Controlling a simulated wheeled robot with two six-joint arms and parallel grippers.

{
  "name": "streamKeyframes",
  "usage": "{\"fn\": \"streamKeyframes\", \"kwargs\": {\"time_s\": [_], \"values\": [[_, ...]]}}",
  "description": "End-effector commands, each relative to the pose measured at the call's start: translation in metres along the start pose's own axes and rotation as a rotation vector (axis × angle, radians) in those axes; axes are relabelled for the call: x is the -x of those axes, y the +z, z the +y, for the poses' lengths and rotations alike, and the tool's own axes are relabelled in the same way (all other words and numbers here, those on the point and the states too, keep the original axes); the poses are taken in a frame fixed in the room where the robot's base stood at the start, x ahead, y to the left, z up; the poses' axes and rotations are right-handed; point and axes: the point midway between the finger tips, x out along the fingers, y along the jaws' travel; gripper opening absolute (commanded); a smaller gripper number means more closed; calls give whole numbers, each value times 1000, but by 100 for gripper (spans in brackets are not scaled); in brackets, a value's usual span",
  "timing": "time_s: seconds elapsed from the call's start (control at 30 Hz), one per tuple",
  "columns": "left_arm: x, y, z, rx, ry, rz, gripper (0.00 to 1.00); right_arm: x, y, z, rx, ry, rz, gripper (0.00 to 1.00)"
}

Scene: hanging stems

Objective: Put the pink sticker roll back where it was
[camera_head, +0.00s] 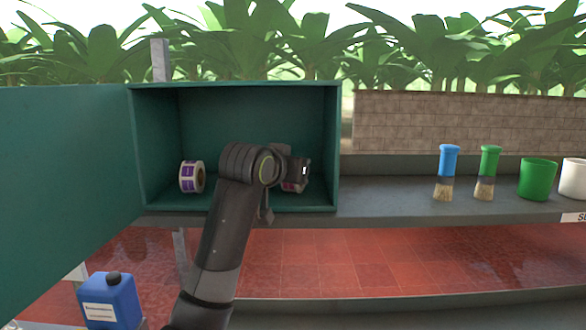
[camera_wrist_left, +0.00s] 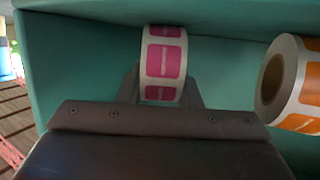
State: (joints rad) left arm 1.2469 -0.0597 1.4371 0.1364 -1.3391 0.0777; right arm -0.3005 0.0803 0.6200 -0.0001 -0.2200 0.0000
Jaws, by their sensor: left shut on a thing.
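The pink sticker roll (camera_wrist_left: 163,62) is between the two fingers of my left gripper (camera_wrist_left: 166,90) in the left wrist view. The gripper is shut on it. In the head view my left gripper (camera_head: 298,170) is inside the open green cabinet (camera_head: 334,140), at its right side. Only a small pink and white bit of the roll (camera_head: 290,187) shows under the gripper. The arm hides the rest. I cannot tell whether the roll touches the cabinet floor. My right gripper is not in view.
A purple sticker roll (camera_head: 190,177) stands at the cabinet's left. An orange sticker roll (camera_wrist_left: 288,82) is beside the pink one in the wrist view. The cabinet door (camera_head: 65,180) is open at left. Blue (camera_head: 447,170) and green (camera_head: 488,170) brushes and a green pot (camera_head: 537,180) stand right.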

Motion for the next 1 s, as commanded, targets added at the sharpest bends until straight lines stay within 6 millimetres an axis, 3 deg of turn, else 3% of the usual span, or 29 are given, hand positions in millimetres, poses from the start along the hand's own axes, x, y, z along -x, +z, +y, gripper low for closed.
{"fn": "streamKeyframes", "kwargs": {"time_s": [0.03, 0.07, 0.23, 0.67, 1.0], "values": [[-1, 3, 0, 0, 0, 0, 3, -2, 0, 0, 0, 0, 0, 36], [-1, 3, 0, 0, 0, 0, 32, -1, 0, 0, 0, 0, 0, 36], [-1, 2, 0, 0, 0, -1, 52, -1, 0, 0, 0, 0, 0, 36], [7, 0, 0, 0, 0, 1, 52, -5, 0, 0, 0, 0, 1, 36], [68, 1, 0, -2, 0, 6, 52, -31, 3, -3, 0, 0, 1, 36]]}}
